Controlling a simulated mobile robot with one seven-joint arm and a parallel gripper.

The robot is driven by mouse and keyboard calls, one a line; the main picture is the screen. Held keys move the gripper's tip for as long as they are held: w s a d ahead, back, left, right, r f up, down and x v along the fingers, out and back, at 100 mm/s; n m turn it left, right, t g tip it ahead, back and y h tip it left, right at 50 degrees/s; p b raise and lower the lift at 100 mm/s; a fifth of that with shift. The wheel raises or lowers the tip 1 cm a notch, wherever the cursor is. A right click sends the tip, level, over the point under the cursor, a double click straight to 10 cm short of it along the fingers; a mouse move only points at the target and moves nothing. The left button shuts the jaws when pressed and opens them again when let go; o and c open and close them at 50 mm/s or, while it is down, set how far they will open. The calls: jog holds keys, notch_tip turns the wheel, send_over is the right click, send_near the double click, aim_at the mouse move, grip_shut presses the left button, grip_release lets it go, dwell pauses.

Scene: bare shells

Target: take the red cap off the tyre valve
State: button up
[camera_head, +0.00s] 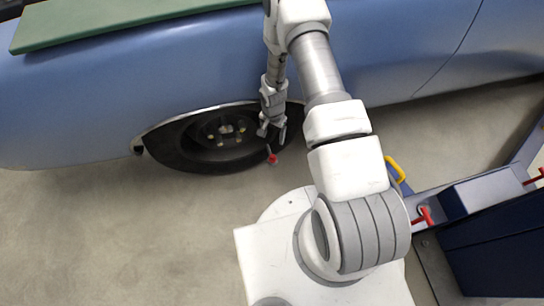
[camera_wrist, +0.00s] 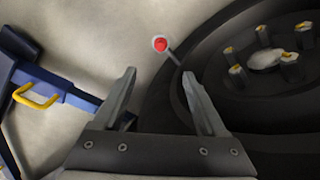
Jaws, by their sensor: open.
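The red cap (camera_head: 272,159) sits on the end of the thin valve stem at the lower right part of the tyre (camera_head: 172,148). In the wrist view the red cap (camera_wrist: 160,44) is near the top centre, on the grey valve stem (camera_wrist: 173,57) that leans out from the tyre (camera_wrist: 205,50). My gripper (camera_head: 272,135) hangs beside the wheel, just above the cap in the head view. Its two fingers (camera_wrist: 160,82) are apart and empty in the wrist view. The cap lies beyond the fingertips, nearer the right finger, and does not appear to touch either.
The blue car body (camera_head: 90,95) arches over the wheel, with a green board (camera_head: 110,25) on top. The wheel hub (camera_wrist: 265,60) has several yellowish-tipped studs. A dark blue lift arm (camera_head: 465,195) with a yellow handle (camera_head: 396,169) stands at right. Bare floor lies at lower left.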

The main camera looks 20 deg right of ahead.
jog(key=b, duration=0.4)
send_over(273, 156)
notch_tip(273, 156, down, 12)
jog(key=shift+s, duration=0.1)
jog(key=shift+f+b, duration=1.25)
jog(key=shift+f, duration=1.4)
grip_shut()
